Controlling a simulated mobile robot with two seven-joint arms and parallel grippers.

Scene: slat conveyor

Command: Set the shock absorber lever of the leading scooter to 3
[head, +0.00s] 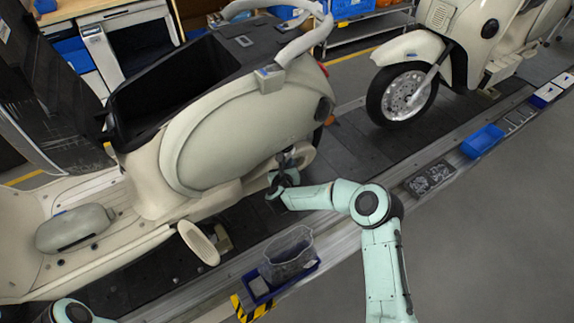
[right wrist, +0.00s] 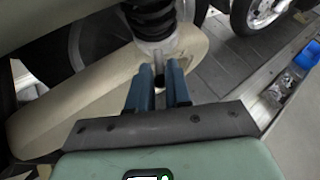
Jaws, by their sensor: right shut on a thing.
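The near cream scooter (head: 235,135) stands on the conveyor at left, its rear end toward the middle of the head view. My right gripper (head: 284,172) is low at its rear wheel area. In the right wrist view, the shock absorber (right wrist: 152,22) has a black spring above a silver lower end. The two blue fingers of my right gripper (right wrist: 158,82) are shut on the small lever (right wrist: 160,82) just below that silver end. The fingers hide most of the lever, and no setting number is readable. My left gripper is out of view.
A second cream scooter (head: 460,35) stands at upper right. Along the conveyor's near edge lie a blue tray (head: 258,298) with a clear bag, a dark parts tray (head: 430,178) and a blue bin (head: 482,141). The grey floor at lower right is clear.

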